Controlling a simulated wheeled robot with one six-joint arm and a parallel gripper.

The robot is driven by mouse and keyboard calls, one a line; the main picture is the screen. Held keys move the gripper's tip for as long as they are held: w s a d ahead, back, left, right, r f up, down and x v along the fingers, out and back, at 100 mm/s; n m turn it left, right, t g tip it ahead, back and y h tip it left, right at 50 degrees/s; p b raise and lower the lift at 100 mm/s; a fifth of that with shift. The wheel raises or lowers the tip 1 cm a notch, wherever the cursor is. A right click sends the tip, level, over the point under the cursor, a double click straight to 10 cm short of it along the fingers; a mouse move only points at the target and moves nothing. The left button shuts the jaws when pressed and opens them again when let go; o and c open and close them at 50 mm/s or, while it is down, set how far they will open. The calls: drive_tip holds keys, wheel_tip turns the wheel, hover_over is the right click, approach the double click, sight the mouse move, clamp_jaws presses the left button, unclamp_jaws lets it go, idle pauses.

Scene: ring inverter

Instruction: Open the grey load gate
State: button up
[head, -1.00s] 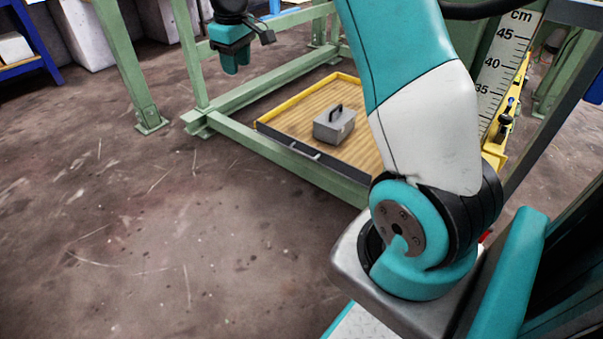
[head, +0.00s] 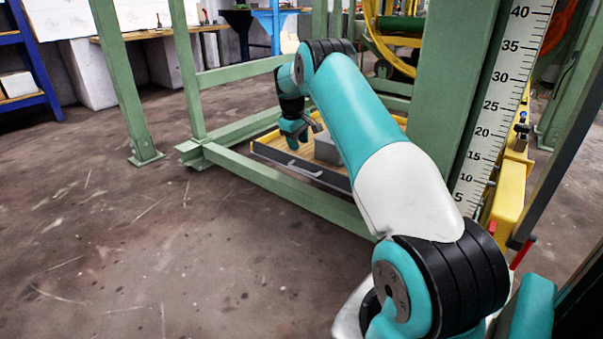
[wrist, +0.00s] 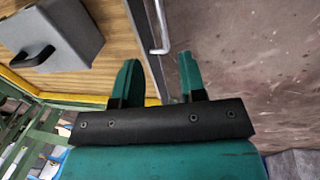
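The grey load gate (head: 320,178) is a dark, low panel along the front edge of a wood-floored tray, with a small silver handle on its outer face. In the wrist view the gate (wrist: 148,50) runs up the middle, and its silver handle (wrist: 165,28) lies just beyond my fingertips. My gripper (head: 293,140) hangs above the gate and hides part of it. In the wrist view my gripper (wrist: 160,64) is open, its two green fingers apart with nothing held between them. The gate stands upright and appears closed.
A grey box with a black handle (wrist: 52,42) sits on the tray behind the gate. A green frame rail (head: 280,190) runs low in front of the tray. A green post with a ruler (head: 500,95) stands at right. The floor at left is clear.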

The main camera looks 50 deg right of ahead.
sight(301, 170)
drive_tip(key=f+b, duration=0.1)
drive_tip(key=f, duration=0.2)
drive_tip(key=d+f+b, duration=0.1)
drive_tip(key=f, duration=0.3)
drive_tip(key=f+b, duration=0.2)
drive_tip(key=f, duration=0.1)
drive_tip(key=shift+d+f, duration=0.15)
drive_tip(key=shift+d, duration=0.25)
drive_tip(key=shift+w, duration=0.1)
clamp_jaws()
